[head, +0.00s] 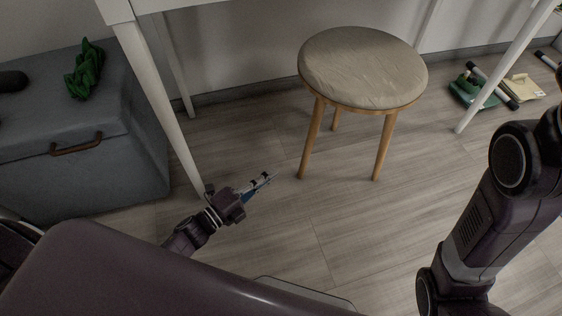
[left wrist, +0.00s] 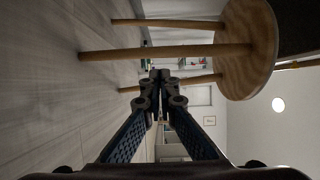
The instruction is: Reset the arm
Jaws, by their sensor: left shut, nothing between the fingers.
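My left gripper (head: 262,181) is low over the floor in the head view, left of a round stool, and its fingers are together with nothing held. In the left wrist view the two fingers of my left gripper (left wrist: 160,76) meet at their tips, with the stool (left wrist: 240,50) beyond them, sideways in the picture. A gap shows between the gripper and the stool legs in the head view. My right arm (head: 480,225) comes in at the right of the head view. Its gripper is out of the picture.
The stool (head: 362,68) has a beige cushion and wooden legs. A white table leg (head: 160,105) rises close to my left gripper. Several small items (head: 490,88) lie at far right. The middle floor is clear.

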